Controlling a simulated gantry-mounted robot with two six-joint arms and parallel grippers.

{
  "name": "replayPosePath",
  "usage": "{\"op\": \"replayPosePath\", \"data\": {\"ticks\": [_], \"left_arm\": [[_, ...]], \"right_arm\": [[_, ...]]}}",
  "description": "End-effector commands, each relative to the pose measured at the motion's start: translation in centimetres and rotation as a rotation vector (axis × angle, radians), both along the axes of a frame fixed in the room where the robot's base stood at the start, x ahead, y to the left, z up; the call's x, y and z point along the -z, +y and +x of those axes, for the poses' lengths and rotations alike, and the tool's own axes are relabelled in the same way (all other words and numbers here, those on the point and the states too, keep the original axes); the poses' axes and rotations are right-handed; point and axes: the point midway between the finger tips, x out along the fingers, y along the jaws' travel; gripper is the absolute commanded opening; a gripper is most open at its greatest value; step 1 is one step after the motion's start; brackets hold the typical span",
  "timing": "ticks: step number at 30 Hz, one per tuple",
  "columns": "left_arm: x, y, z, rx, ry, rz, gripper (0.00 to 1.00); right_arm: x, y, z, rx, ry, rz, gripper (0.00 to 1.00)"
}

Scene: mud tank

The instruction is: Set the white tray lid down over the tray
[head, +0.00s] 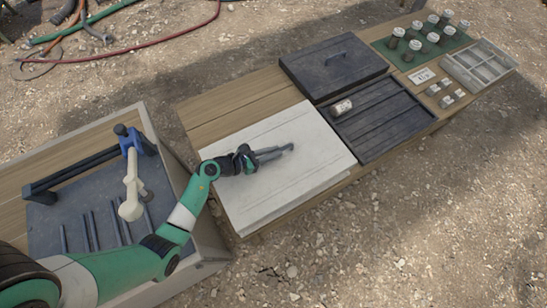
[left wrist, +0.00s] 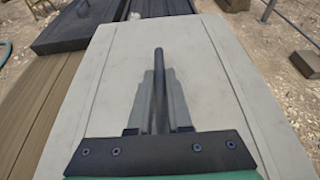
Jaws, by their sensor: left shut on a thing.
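The white tray lid (head: 310,172) is a broad, flat pale panel on the wooden table in the head view. It fills most of the left wrist view (left wrist: 215,90). My left gripper (head: 287,148) lies over its middle and is shut on the lid's dark bar handle (left wrist: 158,68), which shows between the two fingers in the left wrist view. The lid looks roughly level. A pale edge shows below its front side in the head view; the tray is mostly hidden under it, and I cannot tell whether the lid touches it. My right gripper is not in view.
A dark lid (head: 333,66) and a dark slatted tray (head: 385,118) with a small jar (head: 342,107) stand close behind and right. A green mat (head: 420,46) with jars and a grey divided box (head: 480,65) are further right. Bare table (head: 235,105) shows behind the lid.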

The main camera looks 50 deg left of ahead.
Motion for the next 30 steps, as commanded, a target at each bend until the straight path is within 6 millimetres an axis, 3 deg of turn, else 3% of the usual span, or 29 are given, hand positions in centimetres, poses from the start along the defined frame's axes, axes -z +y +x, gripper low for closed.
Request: {"op": "replayPosePath", "data": {"ticks": [6, 22, 23, 27, 30], "left_arm": [[3.6, 0.0, 0.0, 0.0, 0.0, -0.001, 0.0], [4.3, 0.0, 0.0, 0.0, -0.001, 0.001, 0.0], [4.4, 0.0, 0.0, 0.0, 0.001, 0.0, 0.19], [4.3, 0.0, 0.0, 0.0, 0.001, 0.0, 0.44], [4.3, 0.0, 0.0, 0.001, 0.001, 0.0, 0.47]], "right_arm": [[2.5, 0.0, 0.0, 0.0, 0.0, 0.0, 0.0], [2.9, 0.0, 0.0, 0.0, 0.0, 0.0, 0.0], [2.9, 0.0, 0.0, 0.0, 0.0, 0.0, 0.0], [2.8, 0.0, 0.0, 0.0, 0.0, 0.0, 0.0], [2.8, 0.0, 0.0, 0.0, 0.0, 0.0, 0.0]]}}
